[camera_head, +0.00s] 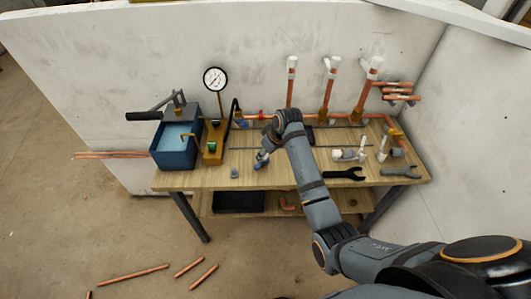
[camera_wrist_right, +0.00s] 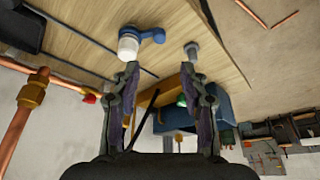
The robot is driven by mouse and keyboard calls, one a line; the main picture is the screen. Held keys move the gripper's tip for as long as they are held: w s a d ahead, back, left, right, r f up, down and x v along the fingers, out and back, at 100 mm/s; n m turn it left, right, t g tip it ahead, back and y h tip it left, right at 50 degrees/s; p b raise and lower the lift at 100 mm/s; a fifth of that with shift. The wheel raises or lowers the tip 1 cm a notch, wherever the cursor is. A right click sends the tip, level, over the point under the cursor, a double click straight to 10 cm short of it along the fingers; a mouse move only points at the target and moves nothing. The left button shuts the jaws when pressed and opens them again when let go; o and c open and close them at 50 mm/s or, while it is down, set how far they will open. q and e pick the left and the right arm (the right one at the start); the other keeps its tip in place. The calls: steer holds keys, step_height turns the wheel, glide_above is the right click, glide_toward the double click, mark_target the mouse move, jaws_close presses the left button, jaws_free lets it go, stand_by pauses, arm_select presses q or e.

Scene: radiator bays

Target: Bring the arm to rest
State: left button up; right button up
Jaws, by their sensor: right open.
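My right arm reaches in from the lower right over the wooden bench (camera_head: 215,183), its wrist above the bench middle. The right gripper (camera_wrist_right: 160,78) is open in the wrist view, its two fingers apart with nothing held between them. A white fitting with a blue lever (camera_wrist_right: 130,45) lies on the bench just beyond the left fingertip. Whether they touch cannot be told. A small grey piece (camera_wrist_right: 192,50) stands beyond the right fingertip. My left gripper is not in view.
A blue water tank with a pump (camera_head: 175,158) and a pressure gauge (camera_head: 215,79) stand on the bench's left. Upright copper pipes (camera_head: 290,88) rise along the back wall. A black wrench (camera_head: 344,174) lies at the front right. Copper pipes (camera_head: 133,275) lie on the floor.

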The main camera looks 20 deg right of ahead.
stand_by(0.3)
steer(key=s+d+f+m+h, duration=0.1)
steer(key=s+d+m+h, duration=0.2)
steer(key=s, duration=1.1)
steer(key=s+d+f+m, duration=0.15)
steer(key=s+d, duration=0.35)
steer(key=s, duration=0.9)
step_height(320, 180, down, 27)
steer(key=s+d+g+b, duration=0.2)
steer(key=s+d+f+b, duration=0.1)
steer(key=s+f, duration=1.7)
steer(key=s, duration=0.1)
steer(key=shift+d+m+g, duration=0.15)
steer(key=shift+m+g, duration=0.25)
steer(key=shift+m, duration=0.05)
